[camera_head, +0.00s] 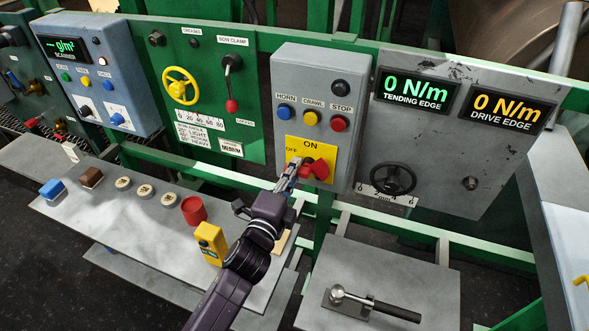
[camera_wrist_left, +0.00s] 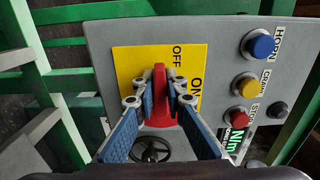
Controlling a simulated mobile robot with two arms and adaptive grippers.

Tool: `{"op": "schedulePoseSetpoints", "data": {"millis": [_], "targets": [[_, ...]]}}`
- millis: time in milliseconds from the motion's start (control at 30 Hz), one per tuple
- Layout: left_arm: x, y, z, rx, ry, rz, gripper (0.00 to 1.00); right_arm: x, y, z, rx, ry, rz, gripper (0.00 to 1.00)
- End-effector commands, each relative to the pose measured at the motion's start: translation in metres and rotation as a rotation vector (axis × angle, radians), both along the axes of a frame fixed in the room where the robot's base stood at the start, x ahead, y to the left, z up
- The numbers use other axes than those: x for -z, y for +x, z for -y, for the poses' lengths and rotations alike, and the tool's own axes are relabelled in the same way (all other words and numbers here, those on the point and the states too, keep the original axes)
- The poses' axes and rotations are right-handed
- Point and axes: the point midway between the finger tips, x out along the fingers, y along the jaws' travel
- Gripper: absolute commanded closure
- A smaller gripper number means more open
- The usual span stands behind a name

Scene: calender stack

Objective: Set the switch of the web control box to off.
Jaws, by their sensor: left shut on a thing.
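The web control box (camera_head: 317,110) is a grey panel with a yellow plate (camera_head: 297,147) reading ON at the top and OFF at the left. A red switch handle (camera_head: 320,169) sits on this plate. My left gripper (camera_head: 297,171) comes from the lower left and is shut on the handle. In the left wrist view, the fingers (camera_wrist_left: 161,98) stand on both sides of the red handle (camera_wrist_left: 159,75). There the handle lies lengthwise up and down the picture, its upper end towards the OFF side. I cannot tell which end is the pointer. My right gripper is not in view.
Blue, yellow and red buttons (camera_head: 310,118) and a black knob (camera_head: 340,88) are above the plate. A black handwheel (camera_head: 393,179) is to the right, beneath two digital displays. A grey shelf (camera_head: 150,225) with several buttons and a yellow box (camera_head: 211,243) lies lower left.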

Motion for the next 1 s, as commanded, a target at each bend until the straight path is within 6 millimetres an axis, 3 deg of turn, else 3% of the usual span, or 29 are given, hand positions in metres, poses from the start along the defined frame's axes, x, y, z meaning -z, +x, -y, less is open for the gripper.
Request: {"op": "schedulePoseSetpoints", "data": {"millis": [33, 67, 200, 467, 633, 1000], "targets": [[0.002, 0.000, 0.000, -0.001, 0.002, -0.004, 1.00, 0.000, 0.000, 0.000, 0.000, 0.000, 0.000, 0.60], [0.002, 0.000, 0.000, -0.001, 0.002, -0.004, 0.86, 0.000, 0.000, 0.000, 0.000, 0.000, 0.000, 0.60], [0.002, 0.000, 0.000, -0.001, 0.002, -0.003, 0.71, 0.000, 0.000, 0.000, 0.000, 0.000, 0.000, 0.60], [0.001, 0.000, 0.000, 0.000, 0.002, 0.000, 0.71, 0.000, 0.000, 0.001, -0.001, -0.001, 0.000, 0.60], [0.001, -0.010, -0.004, 0.000, 0.003, -0.001, 0.71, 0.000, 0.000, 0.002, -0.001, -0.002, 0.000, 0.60], [0.003, -0.077, -0.025, 0.000, 0.003, -0.005, 0.71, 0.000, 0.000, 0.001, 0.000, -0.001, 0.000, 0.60]]}}
